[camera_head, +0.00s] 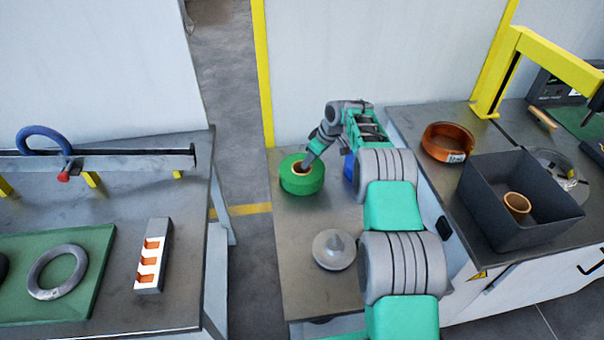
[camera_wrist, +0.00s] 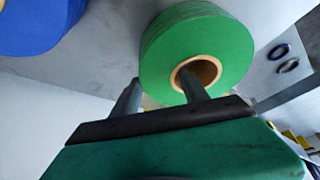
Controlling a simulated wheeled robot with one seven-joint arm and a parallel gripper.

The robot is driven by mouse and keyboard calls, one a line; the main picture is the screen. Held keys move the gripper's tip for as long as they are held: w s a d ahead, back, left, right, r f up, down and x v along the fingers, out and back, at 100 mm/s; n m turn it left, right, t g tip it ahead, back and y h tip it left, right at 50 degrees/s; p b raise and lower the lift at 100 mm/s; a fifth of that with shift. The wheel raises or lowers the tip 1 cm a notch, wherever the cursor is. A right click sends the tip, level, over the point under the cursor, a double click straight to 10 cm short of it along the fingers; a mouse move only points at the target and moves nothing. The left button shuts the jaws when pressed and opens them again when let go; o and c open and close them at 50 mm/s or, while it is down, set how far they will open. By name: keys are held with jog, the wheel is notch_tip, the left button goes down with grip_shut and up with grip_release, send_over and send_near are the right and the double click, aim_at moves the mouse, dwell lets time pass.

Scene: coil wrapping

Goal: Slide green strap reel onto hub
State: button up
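The green strap reel (camera_head: 302,177) lies flat on the metal table, its tan core facing up. My gripper (camera_head: 305,166) reaches down at the reel's core from the upper right. In the wrist view the reel (camera_wrist: 160,50) is ahead of my gripper (camera_wrist: 160,78). The two fingers stand apart, one at the core opening and the other by the reel's outer edge, with the reel's wall between them. I see no clear grip on the wall. A grey disc with a raised centre (camera_head: 334,250), possibly the hub, sits nearer on the same table.
A blue reel (camera_head: 349,166) stands right of the green one, partly behind my arm; it also shows in the wrist view (camera_wrist: 35,22). A dark bin (camera_head: 480,190) and an orange-brown coil (camera_head: 436,147) are on the right bench. The left bench holds a grey ring (camera_head: 43,282).

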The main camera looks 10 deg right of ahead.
grip_shut()
jog(key=shift+r, duration=0.1)
dwell(0.5)
jog(key=shift+w+r, duration=0.1)
jog(key=shift+r, duration=0.05)
